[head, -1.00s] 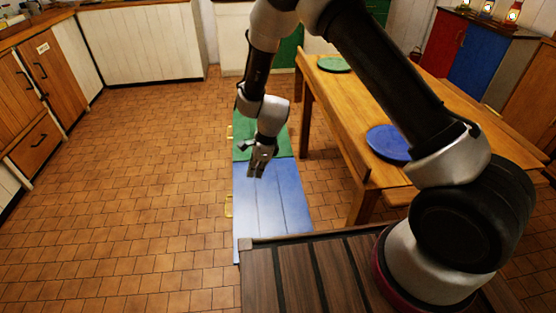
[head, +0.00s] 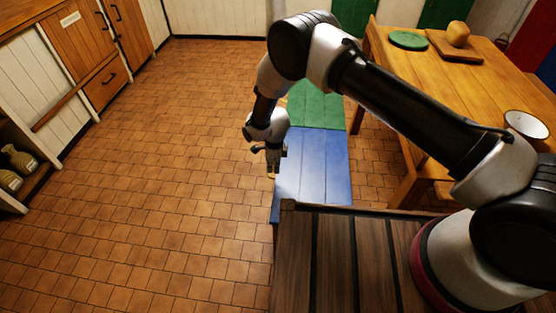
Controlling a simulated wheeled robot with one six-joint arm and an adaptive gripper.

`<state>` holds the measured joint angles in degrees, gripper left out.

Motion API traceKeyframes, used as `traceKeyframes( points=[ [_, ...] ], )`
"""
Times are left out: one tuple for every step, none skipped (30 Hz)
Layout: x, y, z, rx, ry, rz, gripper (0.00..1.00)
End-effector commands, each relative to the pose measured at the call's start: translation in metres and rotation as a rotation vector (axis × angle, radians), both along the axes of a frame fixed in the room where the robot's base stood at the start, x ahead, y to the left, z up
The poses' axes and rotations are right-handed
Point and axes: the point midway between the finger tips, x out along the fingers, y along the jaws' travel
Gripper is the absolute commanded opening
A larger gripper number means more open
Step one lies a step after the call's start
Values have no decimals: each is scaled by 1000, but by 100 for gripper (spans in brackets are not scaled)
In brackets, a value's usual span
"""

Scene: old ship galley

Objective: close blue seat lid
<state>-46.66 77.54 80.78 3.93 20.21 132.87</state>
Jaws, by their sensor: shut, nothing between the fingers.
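The blue seat lid (head: 318,165) is in the middle of the head view, on a low bench beside the table. It looks flat, and I cannot tell whether it is slightly raised. My gripper (head: 272,175) is shut and empty at the lid's left edge. It hides part of that edge, and I cannot tell whether it touches the lid. A green seat lid (head: 318,106) lies beyond the blue one, partly behind my arm.
A wooden table (head: 480,75) stands right of the bench, with a green plate (head: 408,40), a board (head: 455,49) and a white bowl (head: 526,125). Cabinets (head: 60,75) line the left wall. The tiled floor (head: 170,170) between is clear.

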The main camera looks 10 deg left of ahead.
Motion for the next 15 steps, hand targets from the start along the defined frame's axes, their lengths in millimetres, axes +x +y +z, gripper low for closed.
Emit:
traceKeyframes(
  points=[
    [-1, 2, -9, -23, 1, 4, 0],
    [-1, 3, -14, -37, 1, 3, 0],
    [-1, 4, -19, -54, 1, 2, 0],
    [-1, 5, -23, -66, 1, 2, 0],
    [-1, 5, -27, -79, 1, 2, 0],
    [0, 6, -31, -92, 0, 0, 0],
    [0, 6, -34, -103, 1, 1, 0],
    [0, 7, -37, -112, 1, -1, 0],
    [0, 7, -40, -122, 0, 1, 0],
    [0, 7, -43, -130, 0, 0, 0],
    [0, 7, -45, -137, 1, -1, 0],
    [0, 8, -47, -144, 0, -1, 0],
    [0, 8, -48, -148, 0, 0, 0],
    [0, 8, -49, -153, 0, 0, 0],
    [0, 8, -51, -158, 1, -1, 0]
  ],
)
